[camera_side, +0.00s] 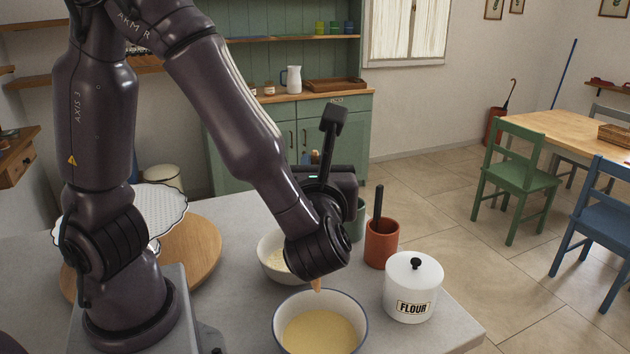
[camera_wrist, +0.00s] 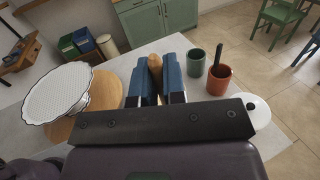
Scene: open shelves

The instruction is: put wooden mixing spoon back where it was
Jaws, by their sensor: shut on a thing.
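My gripper (camera_wrist: 157,78) shows in the wrist view with its two blue fingers shut on the wooden mixing spoon (camera_wrist: 154,63), whose rounded end stands up between them. In the side view the fingers are mostly hidden behind my wrist; a wooden tip (camera_side: 316,285) shows below it, over a bowl of yellow batter (camera_side: 319,335). I cannot tell whether the tip touches the batter. A terracotta crock (camera_side: 381,252) holding a dark-handled utensil and a green crock (camera_side: 356,228) stand to the right of my wrist; they also show in the wrist view (camera_wrist: 218,84), (camera_wrist: 196,63).
A white bowl (camera_side: 270,265) with pale contents sits partly behind my wrist. A lidded flour canister (camera_side: 411,295) stands at the counter's right. At left, a white scalloped stand (camera_side: 150,200) sits on a round wooden board (camera_side: 205,250). Clear counter (camera_side: 250,305) lies between board and batter bowl.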

